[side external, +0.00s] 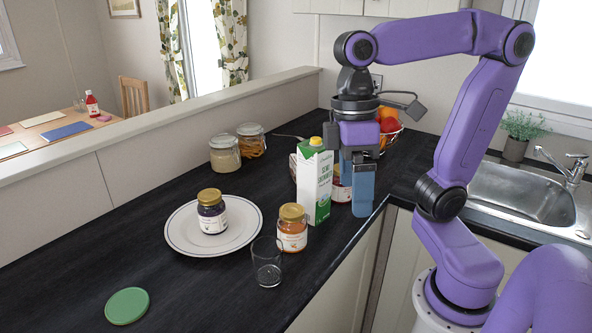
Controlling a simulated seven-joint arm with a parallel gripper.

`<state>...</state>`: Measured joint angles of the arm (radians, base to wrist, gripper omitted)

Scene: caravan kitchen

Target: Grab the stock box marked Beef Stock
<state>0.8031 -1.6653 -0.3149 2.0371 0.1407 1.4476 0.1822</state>
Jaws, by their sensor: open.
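My gripper (362,205) points down at the right edge of the dark counter, just right of a white and green carton (316,183). I cannot make out a box marked Beef Stock. A small brownish thing (293,166) shows at the carton's left edge, mostly hidden behind it, and I cannot tell what it is.
A plate (182,233) holds a dark jar (212,212). An orange jar (292,230) and an empty glass (267,262) stand near the front edge. Two storage jars (225,154) and a fruit basket (391,128) stand farther back. A green lid (127,305) lies front left. The sink (515,190) is right.

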